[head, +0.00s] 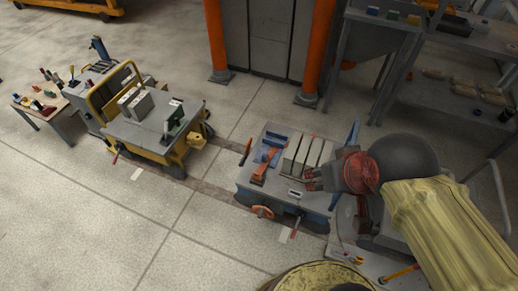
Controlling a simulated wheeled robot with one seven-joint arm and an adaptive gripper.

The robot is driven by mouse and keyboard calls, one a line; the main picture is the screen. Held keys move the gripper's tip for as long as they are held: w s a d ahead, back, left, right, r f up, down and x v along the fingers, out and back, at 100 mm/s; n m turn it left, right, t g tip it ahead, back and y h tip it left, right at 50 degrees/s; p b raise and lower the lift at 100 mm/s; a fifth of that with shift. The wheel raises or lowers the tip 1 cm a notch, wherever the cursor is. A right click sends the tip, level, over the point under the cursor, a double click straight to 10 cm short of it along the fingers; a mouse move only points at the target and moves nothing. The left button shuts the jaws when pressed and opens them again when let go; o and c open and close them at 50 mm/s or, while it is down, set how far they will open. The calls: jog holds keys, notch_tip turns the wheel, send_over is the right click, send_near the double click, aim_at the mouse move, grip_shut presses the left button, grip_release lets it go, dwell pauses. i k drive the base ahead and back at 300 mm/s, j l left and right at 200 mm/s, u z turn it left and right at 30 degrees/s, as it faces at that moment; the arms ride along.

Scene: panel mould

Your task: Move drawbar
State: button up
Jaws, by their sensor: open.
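No part is plainly marked as the drawbar, and I cannot tell which bar it is. In the head view, a blue-grey wheeled cart (265,198) stands at centre right. A dark bar with a red end (246,152) sticks up at its left edge. An orange handwheel (262,212) and a red-ended lever (296,224) are on its front side. My gripper (309,179) is open, over the right part of the cart top, its fingers pointing left beside pale upright plates (305,157). I cannot tell whether it touches anything.
A yellow-framed cart (150,140) with a red-ended lever (115,158) stands to the left. A small table (42,114) is farther left. Orange posts (215,40) and a shelf rack (440,98) stand behind. The floor between the carts and in front is clear.

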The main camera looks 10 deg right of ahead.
aim_at(245, 156)
jog(key=l+u, duration=0.5)
jog(key=l, duration=0.2)
jog(key=j+z, duration=0.1)
jog(key=j, duration=1.2)
jog(key=i+j, duration=0.3)
jog(key=i+j+z, duration=0.15)
jog(key=j, duration=0.3)
jog(key=i+j, duration=0.4)
jog(key=i+l+z, duration=0.2)
jog(key=i, duration=0.65)
jog(key=j, duration=0.1)
